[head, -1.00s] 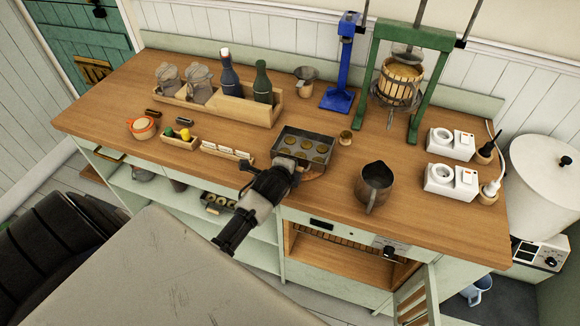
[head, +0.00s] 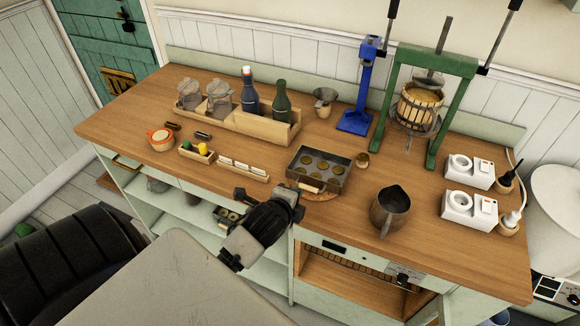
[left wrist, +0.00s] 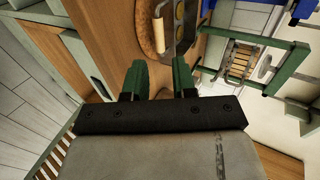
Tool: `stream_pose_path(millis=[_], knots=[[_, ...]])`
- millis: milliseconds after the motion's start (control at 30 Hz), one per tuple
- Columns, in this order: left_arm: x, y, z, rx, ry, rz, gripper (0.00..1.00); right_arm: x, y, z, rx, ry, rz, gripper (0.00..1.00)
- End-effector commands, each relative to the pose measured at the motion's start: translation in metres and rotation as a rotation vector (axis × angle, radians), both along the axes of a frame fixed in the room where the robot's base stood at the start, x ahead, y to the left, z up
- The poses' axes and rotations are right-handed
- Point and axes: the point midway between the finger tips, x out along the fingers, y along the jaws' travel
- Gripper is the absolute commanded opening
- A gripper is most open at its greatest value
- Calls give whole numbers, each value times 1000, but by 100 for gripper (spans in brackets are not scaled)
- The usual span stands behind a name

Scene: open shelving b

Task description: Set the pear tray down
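The pear tray (head: 339,181) is a grey metal tray with several round pear slices and a pale handle (head: 308,187) at its front. It appears to rest level on a round cork mat (head: 327,196) near the counter's front edge. In the left wrist view the handle (left wrist: 158,34) and the cork mat (left wrist: 146,22) lie ahead of the fingers. My left gripper (head: 268,194) is in front of the tray, at the counter edge. Its two green-padded fingers (left wrist: 158,78) are spread with nothing between them, apart from the handle. My right gripper is not in view.
A metal jug (head: 390,212) stands right of the tray and a small brass cup (head: 362,160) behind it. A wooden card holder (head: 243,171) is to the left. A green-framed press (head: 418,110) and a bottle crate (head: 240,121) stand behind.

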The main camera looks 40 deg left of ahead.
Motion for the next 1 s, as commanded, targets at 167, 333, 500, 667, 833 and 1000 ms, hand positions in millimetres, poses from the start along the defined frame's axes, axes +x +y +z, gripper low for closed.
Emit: stream_pose_path(millis=[167, 333, 500, 667, 833, 1000], knots=[[-15, -3, 9, 1, 0, -1, 27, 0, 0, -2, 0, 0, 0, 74], [-18, -4, 12, 1, -1, -1, 27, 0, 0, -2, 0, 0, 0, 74], [-18, -5, 1, -16, 14, 6, 27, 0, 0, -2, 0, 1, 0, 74], [-25, -10, -74, -155, 111, 71, 27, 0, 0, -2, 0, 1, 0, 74], [-72, -26, -207, -400, 283, 238, 27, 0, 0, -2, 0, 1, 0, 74], [-169, -46, -328, -621, 466, 489, 27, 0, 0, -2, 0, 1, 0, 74]])
